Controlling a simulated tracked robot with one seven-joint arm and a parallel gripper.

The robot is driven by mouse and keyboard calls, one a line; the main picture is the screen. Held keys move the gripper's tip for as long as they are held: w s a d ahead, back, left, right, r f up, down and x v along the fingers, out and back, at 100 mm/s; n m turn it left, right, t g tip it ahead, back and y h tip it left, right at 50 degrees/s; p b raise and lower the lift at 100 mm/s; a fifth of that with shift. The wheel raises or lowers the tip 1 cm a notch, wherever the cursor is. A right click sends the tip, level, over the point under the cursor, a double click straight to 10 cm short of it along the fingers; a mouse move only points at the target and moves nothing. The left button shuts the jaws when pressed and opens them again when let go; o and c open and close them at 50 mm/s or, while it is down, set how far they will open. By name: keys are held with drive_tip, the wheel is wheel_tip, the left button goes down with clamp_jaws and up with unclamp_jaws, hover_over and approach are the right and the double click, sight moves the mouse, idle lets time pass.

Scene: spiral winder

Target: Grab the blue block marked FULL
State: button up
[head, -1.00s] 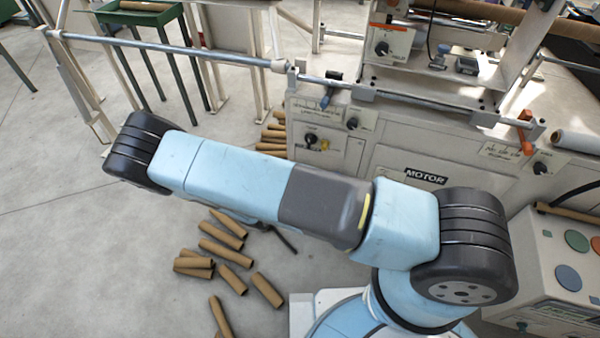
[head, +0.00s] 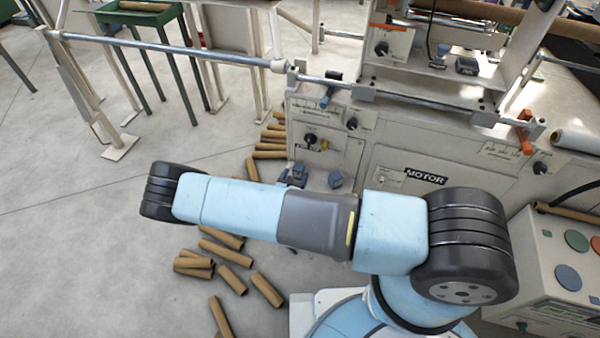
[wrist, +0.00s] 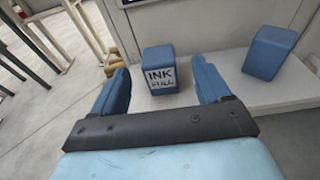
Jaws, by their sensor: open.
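A blue block (wrist: 160,70) with a white label stands on a pale ledge straight ahead in the wrist view. The label reads INK above a second word that looks like FULL. My gripper (wrist: 159,63) is open, with one blue finger to each side of this block in the picture and nothing held. The block appears beyond or just between the fingertips; I cannot tell the depth. In the head view, blue shapes (head: 296,174) show behind my forearm, but I cannot separate fingers from block there.
A second blue block (wrist: 270,52), with no label showing, stands to the right on the ledge (wrist: 235,88); it also shows in the head view (head: 335,179). The machine's front panel (head: 325,140) rises behind. Cardboard tubes (head: 222,252) lie on the floor.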

sight(297, 171)
drive_tip(key=shift+x, duration=2.8)
drive_tip(key=shift+a+f, duration=0.1)
drive_tip(key=shift+a, duration=0.05)
drive_tip(key=c, duration=1.1)
